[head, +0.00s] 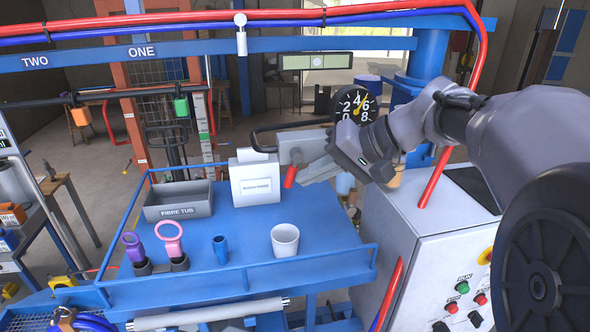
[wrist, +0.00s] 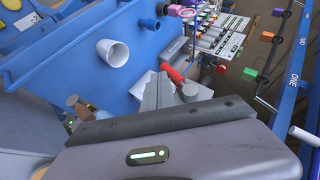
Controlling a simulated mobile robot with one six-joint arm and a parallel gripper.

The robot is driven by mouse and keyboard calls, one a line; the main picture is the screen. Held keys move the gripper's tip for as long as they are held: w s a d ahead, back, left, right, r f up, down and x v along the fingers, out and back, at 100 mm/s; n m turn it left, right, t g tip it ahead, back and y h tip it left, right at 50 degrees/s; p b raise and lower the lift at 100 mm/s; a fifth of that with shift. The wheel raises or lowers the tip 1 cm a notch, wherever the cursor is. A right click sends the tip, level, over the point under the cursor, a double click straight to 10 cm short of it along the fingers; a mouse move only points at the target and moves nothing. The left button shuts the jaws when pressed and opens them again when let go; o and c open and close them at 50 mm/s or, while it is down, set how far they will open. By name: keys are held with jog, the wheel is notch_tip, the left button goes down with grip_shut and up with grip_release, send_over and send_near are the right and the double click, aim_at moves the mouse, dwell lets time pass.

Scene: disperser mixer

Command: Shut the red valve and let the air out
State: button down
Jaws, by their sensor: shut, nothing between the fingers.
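The red valve handle (head: 290,176) hangs down, slightly tilted, from a grey fitting (head: 297,147) above the blue bench's right part. It also shows in the wrist view (wrist: 173,74), just beyond my fingertips. My gripper (head: 306,178) is shut and empty, its fingers pointing left just to the right of the handle. Its closed fingers show in the wrist view (wrist: 162,80). I cannot tell whether the tips touch the handle. A round black gauge (head: 346,107) stands behind my wrist, its yellow needle up and right, between 4 and 6. My wrist partly covers the fitting's right side.
The blue bench (head: 240,255) carries a white box (head: 254,188), a white cup (head: 285,240), a grey fibre tub (head: 179,201), and pink and purple ring-handled tools. A grey control cabinet (head: 405,240) stands right. A blue beam (head: 190,51) and hoses run overhead.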

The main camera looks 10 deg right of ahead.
aim_at(288, 184)
jog(key=a+b, duration=0.1)
jog(key=b, duration=0.2)
jog(key=a+f+y+b, duration=0.1)
jog(key=b, duration=0.3)
jog(key=shift+f+m+y, duration=0.25)
jog(key=shift+m+y, duration=0.05)
jog(key=shift+a+f+y+b, duration=0.15)
jog(key=shift+y+b, duration=0.35)
jog(key=shift+b, duration=0.3)
jog(key=y+b, duration=0.1)
jog(key=m+t+y+b, duration=0.1)
jog(key=shift+a+y+b, duration=0.3)
jog(key=shift+b, duration=0.05)
jog(key=r+m+t+y+b, duration=0.1)
jog(key=b, duration=0.2)
jog(key=a+m+y+b, duration=0.1)
jog(key=y+b, duration=0.1)
jog(key=b, duration=0.1)
jog(key=shift+a+r+t+b, duration=0.3)
jog(key=shift+r+t+b, duration=0.05)
jog(key=shift+t, duration=0.05)
jog(key=shift+a+r+b, duration=0.15)
jog(key=shift+b, duration=0.2)
dwell(0.7)
